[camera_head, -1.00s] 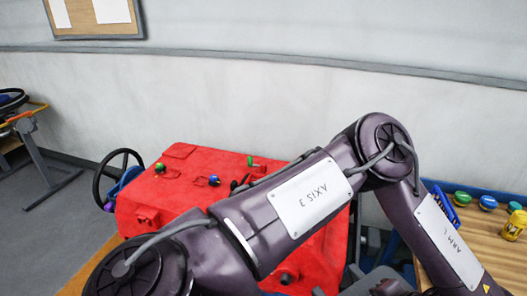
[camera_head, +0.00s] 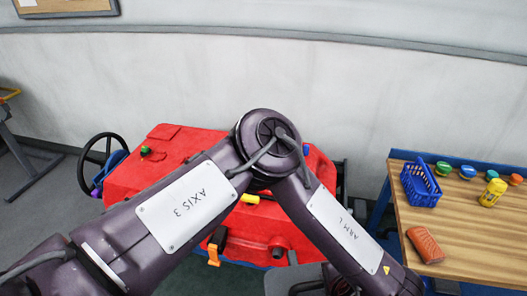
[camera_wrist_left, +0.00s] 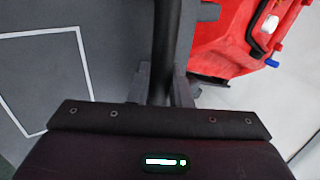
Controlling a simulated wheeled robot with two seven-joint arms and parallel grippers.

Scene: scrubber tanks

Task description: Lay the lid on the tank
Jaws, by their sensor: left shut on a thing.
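The red scrubber tank body (camera_head: 160,175) stands left of centre in the head view. My left arm crosses in front of it and hides much of its top, so I cannot tell where its opening is. In the left wrist view my left gripper (camera_wrist_left: 165,88) is shut on a narrow dark bar-like thing (camera_wrist_left: 165,40), which looks like the lid seen edge-on. Part of the red body (camera_wrist_left: 225,45) shows at the upper right there, apart from the fingers. My left gripper is not clear in the head view. My right gripper is in neither view.
A wooden table (camera_head: 460,225) at the right holds a blue basket (camera_head: 420,185), a yellow bottle (camera_head: 492,192), several coloured caps and an orange-brown block (camera_head: 425,245). A black steering wheel (camera_head: 98,160) is at the machine's left.

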